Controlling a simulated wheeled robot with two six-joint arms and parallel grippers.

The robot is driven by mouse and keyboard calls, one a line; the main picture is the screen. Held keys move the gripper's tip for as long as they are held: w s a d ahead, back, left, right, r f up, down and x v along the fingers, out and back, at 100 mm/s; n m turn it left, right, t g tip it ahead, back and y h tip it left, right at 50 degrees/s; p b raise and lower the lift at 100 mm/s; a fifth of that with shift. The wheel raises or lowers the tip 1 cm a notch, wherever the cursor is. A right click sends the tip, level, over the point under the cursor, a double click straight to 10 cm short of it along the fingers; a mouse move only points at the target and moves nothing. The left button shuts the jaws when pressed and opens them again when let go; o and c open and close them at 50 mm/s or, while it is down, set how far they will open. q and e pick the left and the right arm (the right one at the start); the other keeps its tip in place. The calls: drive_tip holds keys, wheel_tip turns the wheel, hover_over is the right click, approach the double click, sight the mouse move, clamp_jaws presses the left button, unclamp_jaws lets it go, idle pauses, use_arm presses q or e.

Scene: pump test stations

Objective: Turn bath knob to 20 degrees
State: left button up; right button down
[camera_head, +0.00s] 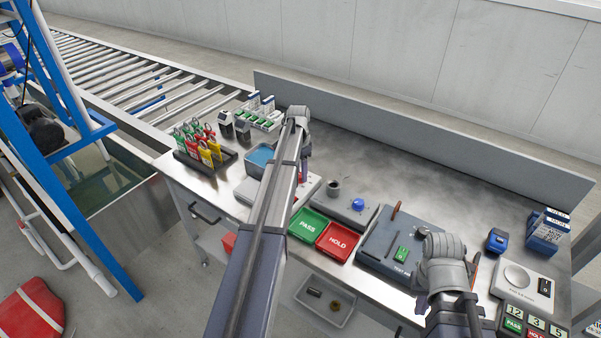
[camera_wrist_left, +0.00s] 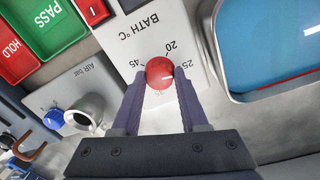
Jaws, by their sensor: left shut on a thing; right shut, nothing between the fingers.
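The round red bath knob (camera_wrist_left: 159,72) sits on a white panel (camera_wrist_left: 140,35) marked "BATH °C", with 20, 25 and 45 printed around it. My left gripper (camera_wrist_left: 160,82) is shut on the knob, one finger on each side. A small pale mark shows on the knob, but its exact setting cannot be read. In the head view, my left gripper (camera_head: 304,165) is over the station beside the blue bath basin (camera_head: 261,157), and my arm hides the knob. My right gripper (camera_head: 421,302) is mostly hidden by its own wrist, at the front right of the bench.
The green PASS tray (camera_head: 307,223) and red HOLD tray (camera_head: 338,241) lie right of my left arm. Behind them is the air station with its blue knob (camera_head: 357,204). The back middle of the bench is clear.

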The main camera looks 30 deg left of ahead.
use_arm(q)
clamp_jaws()
drive_tip(key=shift+n, duration=0.3)
drive_tip(key=n, duration=1)
drive_tip(key=shift+t, duration=0.3)
idle(0.3)
drive_tip(key=o, duration=0.7)
unclamp_jaws()
